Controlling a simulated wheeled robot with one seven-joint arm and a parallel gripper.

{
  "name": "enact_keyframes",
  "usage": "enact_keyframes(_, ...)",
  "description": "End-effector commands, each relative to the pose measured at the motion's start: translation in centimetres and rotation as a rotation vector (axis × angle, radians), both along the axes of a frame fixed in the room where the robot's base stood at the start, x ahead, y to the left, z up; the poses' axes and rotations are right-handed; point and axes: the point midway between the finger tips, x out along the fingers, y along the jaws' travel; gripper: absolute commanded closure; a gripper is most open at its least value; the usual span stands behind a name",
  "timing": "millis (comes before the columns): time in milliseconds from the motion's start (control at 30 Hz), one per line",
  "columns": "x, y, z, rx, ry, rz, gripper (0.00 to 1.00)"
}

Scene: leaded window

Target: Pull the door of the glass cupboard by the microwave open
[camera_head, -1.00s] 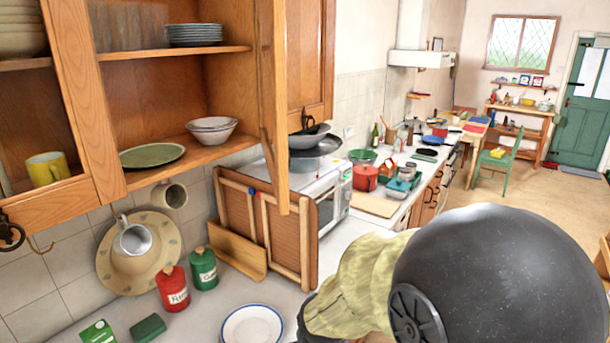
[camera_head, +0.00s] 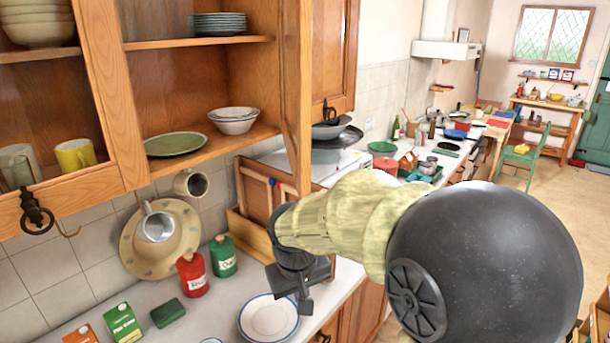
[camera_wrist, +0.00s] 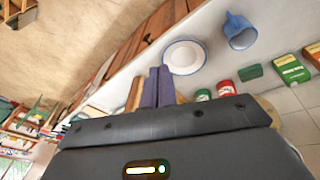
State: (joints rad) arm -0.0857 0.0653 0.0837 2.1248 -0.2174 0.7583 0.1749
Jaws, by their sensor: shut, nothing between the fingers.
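The wooden cupboard (camera_head: 205,46) hangs at the upper left. A wooden door (camera_head: 296,70) at its right side stands swung out, nearly edge-on to me, so its glass does not show. The shelves behind it are exposed. Its lower end is close to my arm in the picture; I cannot tell whether they touch. The microwave (camera_head: 300,159) is mostly hidden behind the door and my arm. My gripper (camera_head: 305,302) is low, in front of the counter, below the door. In the wrist view its fingers (camera_wrist: 158,72) are together and empty.
A glazed door (camera_head: 115,90) with a black ring handle (camera_head: 35,212) is at the left. A plate (camera_head: 268,318), a red canister (camera_head: 192,275) and a green canister (camera_head: 222,256) stand on the counter (camera_head: 232,290). A closed cupboard door (camera_head: 333,50) is farther right.

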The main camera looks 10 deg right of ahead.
Motion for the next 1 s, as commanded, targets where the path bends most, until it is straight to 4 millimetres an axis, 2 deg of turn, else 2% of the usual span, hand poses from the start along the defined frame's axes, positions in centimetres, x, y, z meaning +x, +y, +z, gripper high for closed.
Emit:
enact_keyframes(33,1.4,0.8,2.0,-0.026,-0.012,0.013,1.00)
enact_keyframes(100,2.9,1.5,4.5,-0.068,-0.023,0.016,1.00)
enact_keyframes(300,6.0,3.4,12.5,-0.183,-0.082,-0.023,1.00)
enact_keyframes(433,7.1,4.5,18.1,-0.245,-0.137,-0.085,1.00)
enact_keyframes(600,7.0,5.4,24.8,-0.298,-0.210,-0.197,1.00)
enact_keyframes(700,6.6,5.6,27.3,-0.311,-0.237,-0.254,1.00)
enact_keyframes(800,6.3,5.6,28.4,-0.316,-0.250,-0.282,1.00)
enact_keyframes(1000,6.2,5.6,28.6,-0.318,-0.252,-0.290,1.00)
